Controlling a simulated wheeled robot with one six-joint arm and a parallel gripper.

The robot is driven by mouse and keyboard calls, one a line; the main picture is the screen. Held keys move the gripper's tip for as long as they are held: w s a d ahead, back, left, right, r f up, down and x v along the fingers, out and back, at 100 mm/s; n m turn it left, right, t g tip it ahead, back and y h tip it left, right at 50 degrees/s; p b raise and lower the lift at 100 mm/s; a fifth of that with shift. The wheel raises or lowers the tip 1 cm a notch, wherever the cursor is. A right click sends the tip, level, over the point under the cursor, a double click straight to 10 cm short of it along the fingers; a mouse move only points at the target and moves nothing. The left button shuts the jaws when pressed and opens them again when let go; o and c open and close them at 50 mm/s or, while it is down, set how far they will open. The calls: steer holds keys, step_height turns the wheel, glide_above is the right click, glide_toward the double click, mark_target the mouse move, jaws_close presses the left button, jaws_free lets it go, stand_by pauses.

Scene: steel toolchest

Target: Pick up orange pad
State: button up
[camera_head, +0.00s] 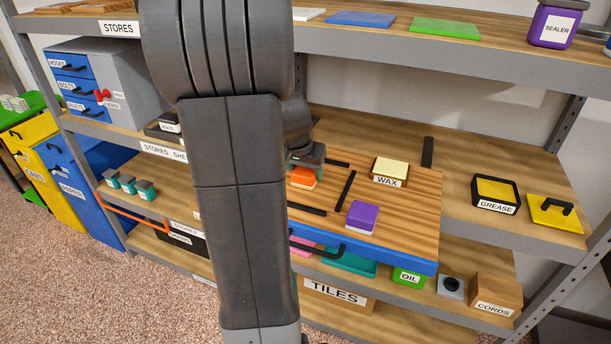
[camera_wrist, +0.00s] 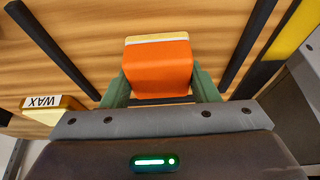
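The orange pad (camera_head: 302,178) is a small block with a pale base, on the wooden board (camera_head: 420,200) just right of my arm in the head view. In the wrist view the orange pad (camera_wrist: 158,68) is upright between the two green fingers of my gripper (camera_wrist: 160,84). One finger flanks each side, close to it; I cannot tell whether they touch or press on it. In the head view my gripper (camera_head: 306,158) is directly over the pad, partly hidden by my arm. No lift off the board is visible.
Black strips (camera_head: 345,188) divide the board. A purple block (camera_head: 362,217) and a cream WAX block (camera_head: 390,169) stand right of the pad. A black-framed GREASE box (camera_head: 496,194) and a yellow handled lid (camera_head: 556,213) lie farther right. The upper shelf (camera_head: 400,47) overhangs behind.

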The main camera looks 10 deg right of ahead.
steer(key=shift+c, duration=1.1)
